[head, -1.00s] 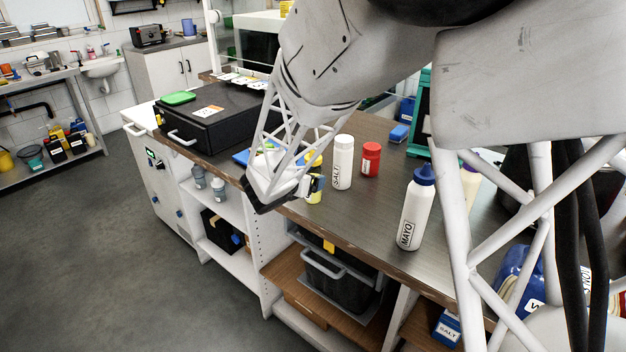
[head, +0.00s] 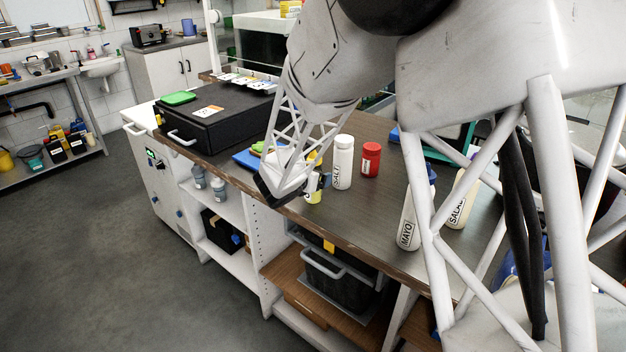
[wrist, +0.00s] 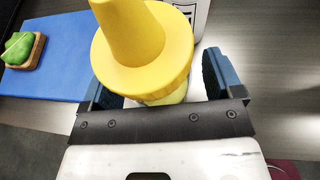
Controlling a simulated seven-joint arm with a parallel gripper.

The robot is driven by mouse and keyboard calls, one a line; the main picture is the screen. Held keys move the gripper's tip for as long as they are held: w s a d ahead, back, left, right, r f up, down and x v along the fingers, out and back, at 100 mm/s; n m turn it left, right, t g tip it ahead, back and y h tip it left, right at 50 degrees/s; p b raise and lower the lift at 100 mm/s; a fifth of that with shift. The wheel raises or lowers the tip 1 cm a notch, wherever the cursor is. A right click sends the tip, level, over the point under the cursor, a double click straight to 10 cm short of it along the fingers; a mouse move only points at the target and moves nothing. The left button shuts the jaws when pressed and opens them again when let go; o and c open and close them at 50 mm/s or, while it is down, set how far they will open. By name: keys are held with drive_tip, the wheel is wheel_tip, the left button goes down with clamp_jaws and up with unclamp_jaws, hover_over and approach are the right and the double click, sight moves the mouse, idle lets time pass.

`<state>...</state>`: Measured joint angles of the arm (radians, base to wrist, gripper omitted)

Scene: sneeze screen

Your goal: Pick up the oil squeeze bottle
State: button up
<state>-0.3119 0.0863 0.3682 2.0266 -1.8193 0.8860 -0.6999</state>
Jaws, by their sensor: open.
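The yellow-capped squeeze bottle (wrist: 150,50) stands upright at the counter's front edge; I take it as the oil bottle, though I cannot read its label. In the head view the bottle (head: 315,193) is mostly hidden behind my gripper (head: 318,183), left of the salt bottle. In the wrist view my gripper (wrist: 163,82) is open, with one dark blue finger on each side of the bottle below its wide yellow cap. The fingers look apart from it, and its lower body is hidden by the cap and gripper.
The white salt bottle (head: 343,162) stands close behind it, with a red-capped shaker (head: 371,159) beside that. A blue board (wrist: 62,62) lies to the left. The mayo bottle (head: 407,228) and another squeeze bottle (head: 459,204) stand to the right. Bare counter (head: 365,214) lies between.

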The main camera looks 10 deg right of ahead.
idle(0.4)
drive_tip(key=c, duration=1.1)
drive_tip(key=shift+r, duration=0.1)
drive_tip(key=shift+c, duration=0.2)
drive_tip(key=shift+r, duration=0.65)
wheel_tip(320, 180, up, 2)
drive_tip(key=shift+r, duration=0.1)
drive_tip(key=s+d+r, duration=0.1)
drive_tip(key=s+d, duration=0.1)
drive_tip(key=s, duration=1.3)
drive_tip(key=shift+s+r, duration=0.2)
drive_tip(key=shift+s, duration=0.2)
